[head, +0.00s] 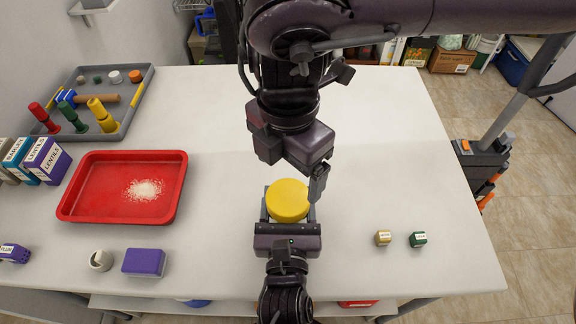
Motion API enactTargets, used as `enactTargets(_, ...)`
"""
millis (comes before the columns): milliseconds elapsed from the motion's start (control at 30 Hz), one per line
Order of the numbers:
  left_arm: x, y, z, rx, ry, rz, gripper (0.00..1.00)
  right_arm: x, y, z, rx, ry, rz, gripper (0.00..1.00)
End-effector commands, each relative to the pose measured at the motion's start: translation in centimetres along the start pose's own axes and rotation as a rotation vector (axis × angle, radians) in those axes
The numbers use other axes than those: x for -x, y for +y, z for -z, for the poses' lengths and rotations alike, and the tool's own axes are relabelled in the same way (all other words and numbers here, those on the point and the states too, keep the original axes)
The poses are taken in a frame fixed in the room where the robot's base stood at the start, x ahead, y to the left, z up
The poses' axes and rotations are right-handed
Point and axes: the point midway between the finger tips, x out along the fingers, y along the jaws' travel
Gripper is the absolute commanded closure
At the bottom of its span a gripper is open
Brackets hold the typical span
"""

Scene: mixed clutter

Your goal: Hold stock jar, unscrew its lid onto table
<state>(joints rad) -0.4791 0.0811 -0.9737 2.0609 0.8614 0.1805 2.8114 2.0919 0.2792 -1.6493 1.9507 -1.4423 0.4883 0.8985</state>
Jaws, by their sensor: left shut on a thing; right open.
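The stock jar stands upright on the white table (400,150); its yellow lid (287,200) is on top and covers most of the jar body from this view. My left gripper (288,212) comes in from the front edge and is shut on the jar, with a finger on either side below the lid. My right gripper (312,190) reaches down from above, open, with one finger showing close to the lid's right edge. Its other finger is hidden, and I cannot tell whether it touches the lid.
A red tray (75,200) with white grains and a purple block (144,262) lie to the left. A gold block (383,238) and a green block (418,239) sit right. A grey tray (148,82) of tools is back left. Table between jar and small blocks is clear.

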Motion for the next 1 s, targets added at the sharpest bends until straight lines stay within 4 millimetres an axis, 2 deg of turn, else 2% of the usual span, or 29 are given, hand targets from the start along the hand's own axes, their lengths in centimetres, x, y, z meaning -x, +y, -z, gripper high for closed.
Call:
enactTargets(200,0.0,0.0,0.0,0.0,0.0,0.0,1.0,-3.5,-0.1,0.1,0.002,0.0,0.005,0.14)
enactTargets(400,0.0,0.0,0.0,0.0,0.0,0.0,1.0,-6.0,-0.1,0.1,0.001,0.0,0.003,0.14)
enactTargets(533,0.0,0.0,0.0,0.0,0.0,0.0,1.0,-6.8,-0.1,0.1,0.0,0.001,0.001,0.14)
enactTargets(800,0.0,0.0,0.0,0.0,0.0,0.0,1.0,-7.0,-0.1,0.1,0.0,0.0,0.001,0.14)
enactTargets(867,0.0,0.0,0.0,0.0,0.0,0.0,1.0,-7.0,-0.1,0.1,0.0,0.0,0.001,0.19)
enactTargets(1000,0.0,0.0,0.0,0.0,0.0,0.0,1.0,-7.0,-0.1,0.1,0.0,0.0,0.001,0.37)
